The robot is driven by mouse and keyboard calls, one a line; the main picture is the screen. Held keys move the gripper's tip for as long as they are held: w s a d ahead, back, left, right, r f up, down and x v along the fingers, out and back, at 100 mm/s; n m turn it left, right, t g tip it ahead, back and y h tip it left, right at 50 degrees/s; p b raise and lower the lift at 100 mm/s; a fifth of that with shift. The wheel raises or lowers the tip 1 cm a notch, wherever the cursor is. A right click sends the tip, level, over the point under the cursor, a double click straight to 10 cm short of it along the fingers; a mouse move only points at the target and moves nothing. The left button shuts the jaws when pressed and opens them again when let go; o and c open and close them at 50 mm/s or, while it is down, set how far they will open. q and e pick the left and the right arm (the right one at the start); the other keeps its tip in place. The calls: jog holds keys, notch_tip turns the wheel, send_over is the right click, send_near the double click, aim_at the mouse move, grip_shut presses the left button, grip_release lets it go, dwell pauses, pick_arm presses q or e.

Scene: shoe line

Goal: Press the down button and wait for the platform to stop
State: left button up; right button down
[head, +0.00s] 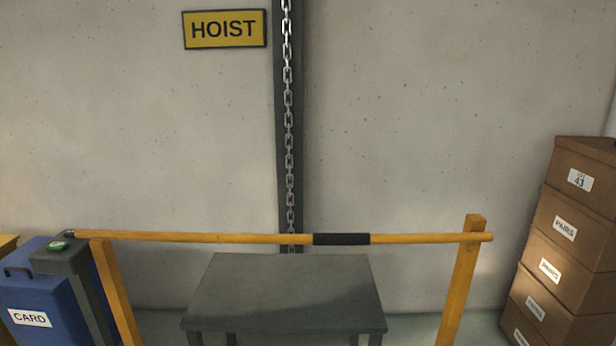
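A grey platform (285,285) with a flat top and legs stands behind the yellow barrier, in front of a dark vertical rail (281,130). A steel chain (289,120) hangs along the rail above it. A dark grey post (68,262) at the left carries a small green button (58,245) on its top. Its marking is too small to read, so I cannot tell whether it is the down button. The platform's feet are cut off by the lower edge of the view. Neither of my grippers shows in the head view.
A yellow bar (200,238) with a black sleeve (341,239) spans two yellow posts before the platform. A blue bin (38,295) labelled CARD stands at the left. Stacked brown cartons (570,220) stand at the right. A HOIST sign (224,29) hangs on the wall.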

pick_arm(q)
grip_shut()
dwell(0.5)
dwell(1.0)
